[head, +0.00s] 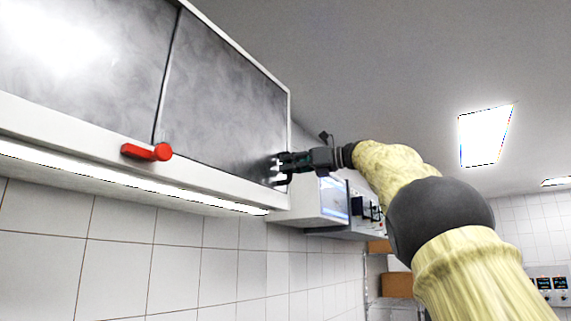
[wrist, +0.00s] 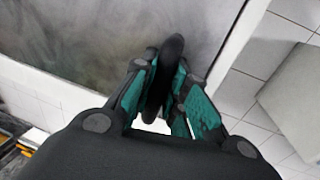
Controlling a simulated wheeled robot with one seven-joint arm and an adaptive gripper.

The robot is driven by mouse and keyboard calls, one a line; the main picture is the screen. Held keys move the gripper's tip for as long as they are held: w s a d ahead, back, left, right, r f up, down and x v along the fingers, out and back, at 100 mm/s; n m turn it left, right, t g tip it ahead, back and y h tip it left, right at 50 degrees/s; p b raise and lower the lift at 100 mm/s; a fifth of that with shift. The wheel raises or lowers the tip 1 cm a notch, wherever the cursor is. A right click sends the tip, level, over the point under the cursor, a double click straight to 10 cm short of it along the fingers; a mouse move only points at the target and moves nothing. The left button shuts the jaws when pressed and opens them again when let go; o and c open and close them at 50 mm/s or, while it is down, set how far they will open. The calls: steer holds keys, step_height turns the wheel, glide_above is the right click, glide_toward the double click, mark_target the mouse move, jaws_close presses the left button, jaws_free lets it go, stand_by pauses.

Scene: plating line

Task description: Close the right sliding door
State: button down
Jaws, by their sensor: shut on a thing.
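The right sliding door (head: 222,95) is a grey, smeared metal panel in a white-framed wall cabinet. It spans from a thin upright seam beside the left panel (head: 85,65) to near the cabinet's right end; no open gap shows. My gripper (head: 281,168) is at the door's lower right corner. In the wrist view, my gripper's green-padded fingers (wrist: 166,92) are shut on a dark, rounded upright handle (wrist: 171,58) in front of the door (wrist: 105,35). The fingers hide part of the handle and how it joins the door.
A red handle (head: 148,152) sticks out at the cabinet's lower frame near the seam. A white lit strip (head: 120,180) runs beneath the cabinet. A boxy unit with a screen (head: 333,198) stands right of the cabinet, behind my arm. White tiled wall lies below.

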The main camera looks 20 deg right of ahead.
steer(key=shift+d+r, duration=0.15)
steer(key=shift+r, duration=0.05)
steer(key=c, duration=1.7)
jaws_free()
steer(key=shift+o, duration=1.4)
steer(key=shift+d, duration=0.15)
steer(key=shift+f, duration=0.15)
steer(key=shift+s, duration=0.15)
steer(key=v, duration=1.2)
steer(key=shift+w+d, duration=0.2)
steer(key=shift+w, duration=0.05)
